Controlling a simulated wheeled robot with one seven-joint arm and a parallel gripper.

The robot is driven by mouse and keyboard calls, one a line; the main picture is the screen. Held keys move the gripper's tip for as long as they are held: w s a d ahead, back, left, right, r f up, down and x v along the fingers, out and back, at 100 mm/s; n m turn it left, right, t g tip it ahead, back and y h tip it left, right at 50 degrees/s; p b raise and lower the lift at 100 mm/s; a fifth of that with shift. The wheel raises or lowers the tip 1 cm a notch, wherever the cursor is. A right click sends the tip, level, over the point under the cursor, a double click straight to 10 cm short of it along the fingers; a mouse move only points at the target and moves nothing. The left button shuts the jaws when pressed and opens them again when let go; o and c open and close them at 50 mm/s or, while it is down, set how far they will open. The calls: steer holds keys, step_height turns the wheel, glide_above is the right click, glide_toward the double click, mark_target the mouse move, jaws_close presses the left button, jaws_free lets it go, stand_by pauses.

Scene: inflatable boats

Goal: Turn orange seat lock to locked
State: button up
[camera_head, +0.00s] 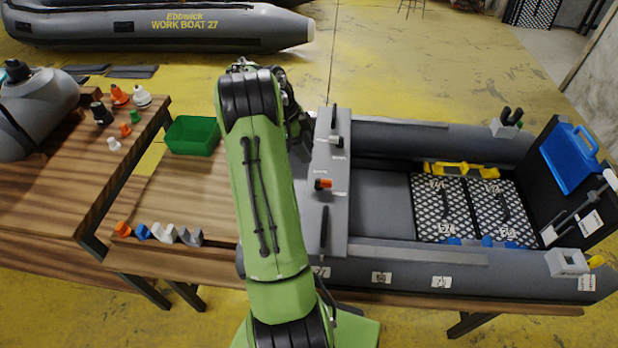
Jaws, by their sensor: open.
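The orange seat lock (323,184) is a small orange knob with a dark end, lying sideways on the grey seat (334,215). Small labels sit near it on the seat, too small to read surely. The seat spans the left end of the grey inflatable boat (400,264). My green arm reaches up in front of the table, left of the seat. My gripper (303,128) is dark and partly hidden behind the arm, near the seat's far left edge. It is open, above and left of the orange lock in the picture, and apart from it.
Two black handles stand on the seat, one far (333,117) and one near (324,226). A green bin (192,135) and several small fittings lie on the left tables. The boat's right end holds mesh panels (441,208) and a blue case (569,158).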

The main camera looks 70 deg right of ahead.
mark_target(323, 180)
steer(key=b+x, duration=0.2)
steer(key=x, duration=1)
steer(key=shift+f, duration=0.35)
jaws_close()
